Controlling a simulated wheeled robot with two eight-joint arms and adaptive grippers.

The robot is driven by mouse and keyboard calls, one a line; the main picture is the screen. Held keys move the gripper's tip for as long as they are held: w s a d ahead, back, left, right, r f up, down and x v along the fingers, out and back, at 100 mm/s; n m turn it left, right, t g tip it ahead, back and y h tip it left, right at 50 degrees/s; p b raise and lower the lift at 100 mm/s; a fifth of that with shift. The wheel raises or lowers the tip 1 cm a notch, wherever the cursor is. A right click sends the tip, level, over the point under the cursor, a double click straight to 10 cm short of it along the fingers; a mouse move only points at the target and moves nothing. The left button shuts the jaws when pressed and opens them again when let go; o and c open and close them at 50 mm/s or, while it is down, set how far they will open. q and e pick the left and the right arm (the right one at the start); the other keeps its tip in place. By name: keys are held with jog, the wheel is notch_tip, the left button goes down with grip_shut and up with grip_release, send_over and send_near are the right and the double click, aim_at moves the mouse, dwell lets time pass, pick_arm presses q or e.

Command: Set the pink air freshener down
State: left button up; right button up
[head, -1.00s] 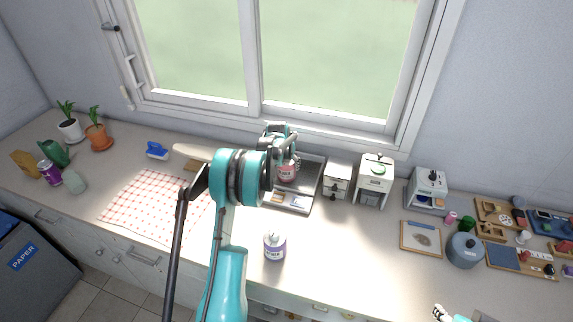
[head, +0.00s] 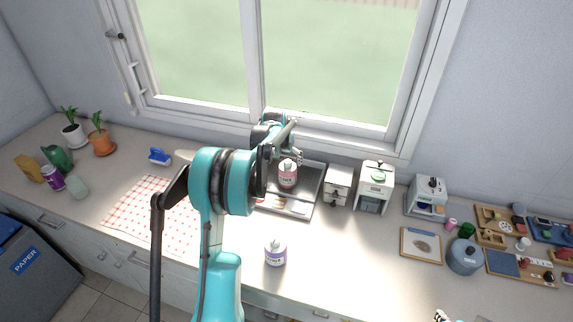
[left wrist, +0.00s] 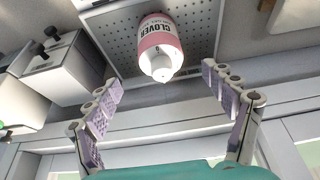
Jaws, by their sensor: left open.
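The pink air freshener (head: 288,174), a bottle with a pink and white label, stands upright on the grey perforated tray (head: 310,199) below the window. In the left wrist view the bottle (left wrist: 158,40) shows with its white cap toward me, and the tray's perforated surface (left wrist: 118,35) lies around it.
A purple-labelled bottle (head: 275,252) stands at the counter's front. A small white drawer unit (head: 338,185) and a white machine (head: 374,188) stand right of the tray. A checked cloth (head: 150,214) lies left. The window frame is close behind my left gripper.

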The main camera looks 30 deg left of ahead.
pick_arm(q)
jog(key=s+d+r+m+t, duration=0.1)
jog(key=s+d+r, duration=1.25)
jog(key=d, duration=0.25)
jog(key=s+d+f+m+t, duration=0.1)
jog(key=s+d, duration=0.4)
jog(key=s, duration=0.5)
jog(key=s+d+f+h, duration=0.1)
jog(key=s+d+f, duration=0.3)
jog(key=s, duration=0.6)
jog(key=shift+d+f+m+t, duration=0.2)
jog(key=shift+d+m+t, duration=0.2)
jog(key=shift+d, duration=0.3)
jog(key=shift+f, duration=0.1)
notch_tip(320, 180, down, 13)
jog(key=b, duration=1.3)
jog(key=shift+f, duration=0.15)
